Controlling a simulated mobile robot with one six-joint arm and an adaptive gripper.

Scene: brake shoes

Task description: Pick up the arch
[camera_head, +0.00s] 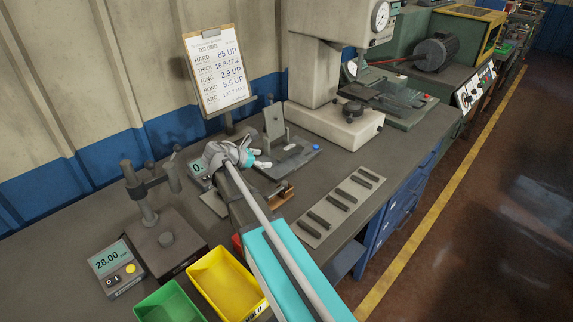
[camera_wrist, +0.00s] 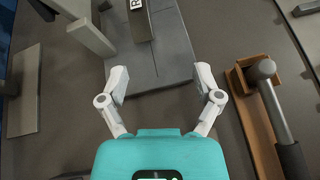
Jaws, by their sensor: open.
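No piece is plainly recognisable as the arch. The likeliest one is a dark, narrow piece with a white label marked "R" (camera_wrist: 139,22), partly cut off at the top of the wrist view; its full shape is hidden. It is over a dark grey fixture plate (camera_wrist: 165,70). In the head view the fixture base (camera_head: 290,160) carries an upright grey block (camera_head: 274,121). My gripper (camera_wrist: 160,80) is open and empty, its fingers apart over the plate's near edge, short of the labelled piece. In the head view my gripper (camera_head: 263,159) is just left of the fixture base.
A hammer (camera_wrist: 273,95) and a brown holder (camera_wrist: 240,80) lie right of my gripper. A tray (camera_head: 318,232) with several dark bars, yellow bin (camera_head: 222,280), green bin (camera_head: 168,303), gauge stand (camera_head: 140,190) and white-based press (camera_head: 335,125) surround it. A clipboard (camera_head: 218,70) stands behind.

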